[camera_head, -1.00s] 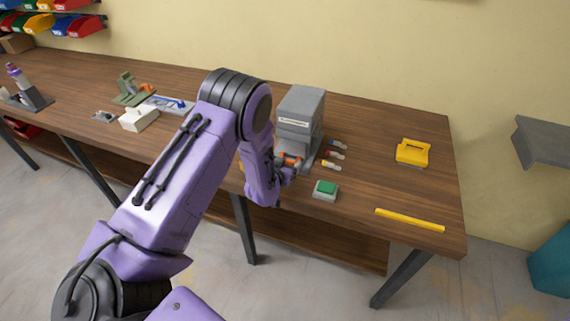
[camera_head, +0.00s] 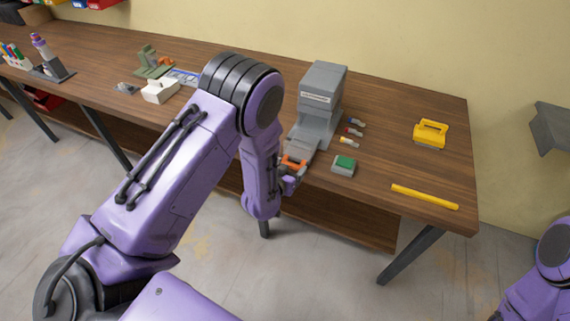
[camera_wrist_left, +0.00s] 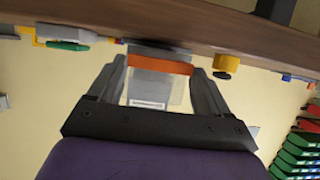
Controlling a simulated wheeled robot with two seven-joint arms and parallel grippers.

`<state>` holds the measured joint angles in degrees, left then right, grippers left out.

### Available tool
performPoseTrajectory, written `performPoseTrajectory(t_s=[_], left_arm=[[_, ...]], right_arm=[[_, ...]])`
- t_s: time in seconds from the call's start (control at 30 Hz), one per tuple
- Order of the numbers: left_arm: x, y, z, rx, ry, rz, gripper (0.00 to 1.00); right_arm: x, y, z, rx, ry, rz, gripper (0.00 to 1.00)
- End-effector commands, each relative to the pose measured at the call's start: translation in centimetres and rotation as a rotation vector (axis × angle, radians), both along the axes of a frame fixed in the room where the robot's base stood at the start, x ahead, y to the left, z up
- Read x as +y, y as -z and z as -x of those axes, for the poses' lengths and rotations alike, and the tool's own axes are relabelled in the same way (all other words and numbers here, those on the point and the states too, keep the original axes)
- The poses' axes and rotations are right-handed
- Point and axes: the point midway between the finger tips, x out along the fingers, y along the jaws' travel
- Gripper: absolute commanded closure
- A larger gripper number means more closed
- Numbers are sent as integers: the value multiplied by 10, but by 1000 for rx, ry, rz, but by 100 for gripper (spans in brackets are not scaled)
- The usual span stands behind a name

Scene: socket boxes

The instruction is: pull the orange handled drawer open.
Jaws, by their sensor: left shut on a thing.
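The grey drawer box (camera_head: 321,95) stands upright on the wooden workbench, with a light label on its upper front. Its drawer (camera_head: 300,148) sticks out of the lower front toward me. The orange handle (camera_head: 294,163) is at the drawer's front end. My left gripper (camera_head: 290,177) is at the handle near the bench's front edge. In the left wrist view the orange handle (camera_wrist_left: 160,65) lies between the two fingers of my left gripper (camera_wrist_left: 160,82), which is shut on it. Part of my right arm shows at the lower right; its gripper is out of view.
A green-topped button block (camera_head: 343,165) sits just right of the drawer. Several small coloured plugs (camera_head: 352,132) lie beside the box. A yellow handled tool (camera_head: 430,134) and a yellow bar (camera_head: 424,197) lie farther right. A white block (camera_head: 160,90) is left.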

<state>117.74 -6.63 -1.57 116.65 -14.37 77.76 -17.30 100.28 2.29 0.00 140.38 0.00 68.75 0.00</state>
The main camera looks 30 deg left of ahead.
Motion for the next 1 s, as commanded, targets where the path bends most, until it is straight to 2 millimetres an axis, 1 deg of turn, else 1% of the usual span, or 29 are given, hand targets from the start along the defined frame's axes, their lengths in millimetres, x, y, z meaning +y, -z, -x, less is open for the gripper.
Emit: performPoseTrajectory(t_s=[0.1, 0.13, 0.17, 0.2, 0.37, 0.47, 0.57, 0.7, 0.8, 0.9, 1.0], left_arm=[[0, 0, 0, -1, 0, 0, 76], [0, 0, 0, -1, 0, 0, 12], [0, 0, 0, -1, 0, 0, 2], [0, 0, 0, -1, -1, 0, 0], [1, 0, 0, 0, -2, -1, 0], [0, -1, 6, 0, -1, 0, 0], [-1, -7, 22, 0, -1, -1, 0], [-3, -20, 55, 0, 0, -2, 0], [-5, -29, 75, -1, -1, -1, 0], [-6, -36, 89, -1, -1, -1, 0], [-7, -39, 96, -1, -1, 0, 0]], right_arm=[[0, 0, 0, 0, 0, 0, 57], [0, 0, 0, 0, 0, 0, 57], [0, 0, 0, 0, 0, 0, 57], [0, 0, 0, 0, 0, 0, 57], [0, 0, 0, 0, 0, 0, 57], [0, 3, 0, 0, 0, 0, 57], [0, 8, 0, 0, 0, 0, 57], [0, 16, 0, 0, 0, 0, 57], [0, 20, 0, 0, 0, 0, 57], [0, 22, 0, 0, 0, 0, 57], [0, 23, 0, 0, 0, 0, 57]])
